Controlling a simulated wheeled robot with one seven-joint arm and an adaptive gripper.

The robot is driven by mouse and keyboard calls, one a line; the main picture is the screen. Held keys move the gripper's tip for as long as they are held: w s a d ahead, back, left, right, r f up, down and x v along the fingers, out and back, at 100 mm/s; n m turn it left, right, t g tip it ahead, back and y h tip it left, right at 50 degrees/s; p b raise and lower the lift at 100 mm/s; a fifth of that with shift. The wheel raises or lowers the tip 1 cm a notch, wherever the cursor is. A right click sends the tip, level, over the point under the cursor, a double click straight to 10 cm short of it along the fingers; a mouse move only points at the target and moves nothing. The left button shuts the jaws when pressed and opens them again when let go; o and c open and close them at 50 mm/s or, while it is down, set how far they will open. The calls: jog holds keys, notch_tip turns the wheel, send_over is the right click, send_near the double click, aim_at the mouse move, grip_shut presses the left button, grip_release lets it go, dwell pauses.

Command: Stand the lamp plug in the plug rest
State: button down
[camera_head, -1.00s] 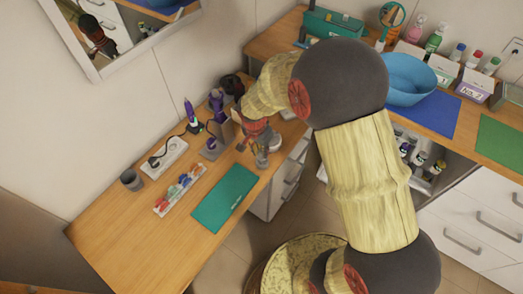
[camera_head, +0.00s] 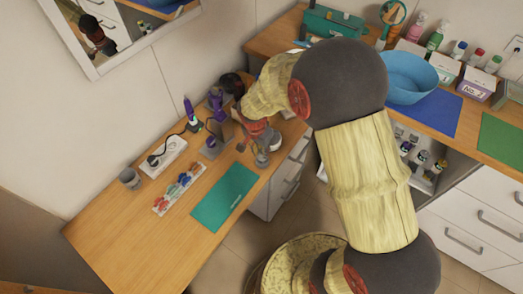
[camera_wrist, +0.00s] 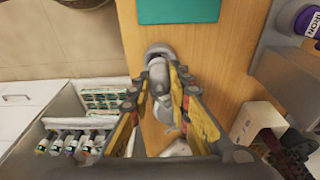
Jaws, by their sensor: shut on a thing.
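My gripper (camera_wrist: 165,95) points down over the wooden counter, its fingers shut on a grey piece (camera_wrist: 161,80), which looks like the lamp plug. A grey round cup-like piece (camera_wrist: 158,49), which looks like the plug rest, shows just beyond the fingertips in the wrist view. The held piece overlaps its near side there; I cannot tell whether they touch or whether the plug is inside. In the head view my gripper (camera_head: 257,138) is at the counter's right end, mostly hidden by my arm. The grey rest (camera_head: 262,160) shows just below it.
An open drawer of bottles (camera_wrist: 75,140) is beside the counter.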

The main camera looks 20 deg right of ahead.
jog(key=shift+f+b, duration=0.9)
jog(key=shift+f, duration=0.25)
jog(key=c, duration=1.6)
grip_release()
jog(key=shift+r, duration=0.1)
jog(key=r, duration=0.4)
jog(key=a+r, duration=0.1)
jog(key=r, duration=0.2)
jog(key=s+r, duration=0.1)
jog(key=r, duration=0.3)
jog(key=shift+a+r, duration=0.3)
jog(key=shift+r, duration=0.05)
